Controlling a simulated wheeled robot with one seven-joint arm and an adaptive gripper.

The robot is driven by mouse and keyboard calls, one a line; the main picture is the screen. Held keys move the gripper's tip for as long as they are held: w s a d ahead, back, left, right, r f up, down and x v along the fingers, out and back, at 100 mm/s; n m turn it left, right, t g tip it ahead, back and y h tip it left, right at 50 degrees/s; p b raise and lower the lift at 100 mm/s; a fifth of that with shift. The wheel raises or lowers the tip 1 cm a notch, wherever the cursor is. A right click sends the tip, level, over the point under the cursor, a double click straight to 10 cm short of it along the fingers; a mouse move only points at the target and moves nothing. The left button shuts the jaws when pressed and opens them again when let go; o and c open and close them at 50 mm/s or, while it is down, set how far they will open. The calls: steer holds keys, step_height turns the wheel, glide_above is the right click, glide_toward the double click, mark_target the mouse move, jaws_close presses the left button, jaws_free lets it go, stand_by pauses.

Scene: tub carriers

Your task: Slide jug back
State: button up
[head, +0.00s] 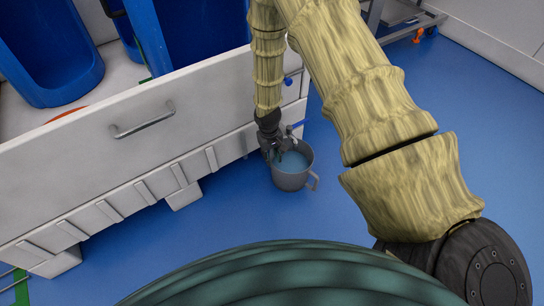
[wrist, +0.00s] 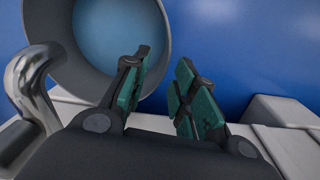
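A grey jug (head: 290,180) stands upright on the blue floor beside the white cabinet, its handle to the right. Its inside looks pale blue, perhaps water. In the wrist view the jug's round rim (wrist: 62,72) fills the upper left. My gripper (head: 272,156) points down at the jug's left rim in the head view. In the wrist view its green-padded fingers (wrist: 164,60) are apart with a gap between them. The left finger overlaps the jug's rim. I cannot tell whether either finger touches it.
A curved chrome piece (wrist: 28,85) is close to the jug and my gripper. The white cabinet (head: 80,150), with a bar handle (head: 142,122), blocks the left side. Blue floor (head: 240,215) is open in front.

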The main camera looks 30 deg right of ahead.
mark_target(274, 174)
steer(key=f+b, duration=0.1)
steer(key=f, duration=0.2)
steer(key=f+b, duration=0.2)
steer(key=f, duration=0.2)
steer(key=f+b, duration=0.2)
steer(key=f, duration=0.2)
steer(key=shift+d, duration=0.35)
steer(key=shift+r, duration=0.1)
jaws_close()
